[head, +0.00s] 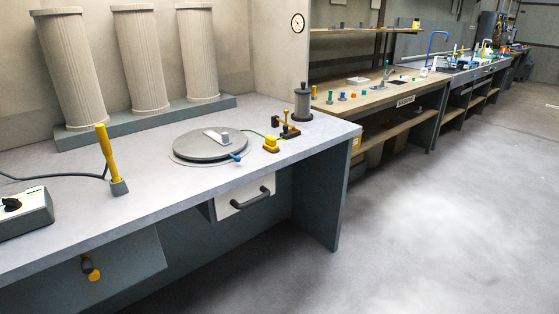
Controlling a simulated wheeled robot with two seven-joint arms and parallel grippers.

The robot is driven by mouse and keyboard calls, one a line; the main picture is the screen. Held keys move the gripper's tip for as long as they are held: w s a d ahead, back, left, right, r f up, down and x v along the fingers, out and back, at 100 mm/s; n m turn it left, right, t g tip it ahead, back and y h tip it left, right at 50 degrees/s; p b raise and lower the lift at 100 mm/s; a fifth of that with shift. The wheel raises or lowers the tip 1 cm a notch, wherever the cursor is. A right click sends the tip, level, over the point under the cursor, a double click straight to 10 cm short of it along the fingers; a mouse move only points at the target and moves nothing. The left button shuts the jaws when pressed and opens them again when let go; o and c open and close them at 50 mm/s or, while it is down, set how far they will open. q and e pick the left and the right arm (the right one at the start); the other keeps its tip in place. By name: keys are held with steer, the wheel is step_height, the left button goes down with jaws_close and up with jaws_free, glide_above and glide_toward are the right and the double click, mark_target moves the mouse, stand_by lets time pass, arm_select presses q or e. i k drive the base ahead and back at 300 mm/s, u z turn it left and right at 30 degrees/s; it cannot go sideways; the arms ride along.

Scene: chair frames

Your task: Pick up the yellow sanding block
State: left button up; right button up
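A small yellow block-like piece (271,146) sits on the grey bench, just right of the round grey disc, near the front edge. It is small in the head view, and I cannot tell for sure that it is the sanding block. Neither of my grippers shows in this view.
The grey bench (150,205) bears a round disc (210,147), a yellow-handled tool upright in a grey holder (119,188), a control box (22,215), a dark cylinder (303,103) and a small yellow-and-black fixture (285,127). Fluted columns stand behind. The floor (440,230) at right is clear.

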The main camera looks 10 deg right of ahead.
mark_target(270, 144)
steer(key=z, duration=0.7)
steer(key=i, duration=0.45)
steer(key=z, duration=0.55)
steer(key=i, duration=0.8)
steer(key=u, duration=0.25)
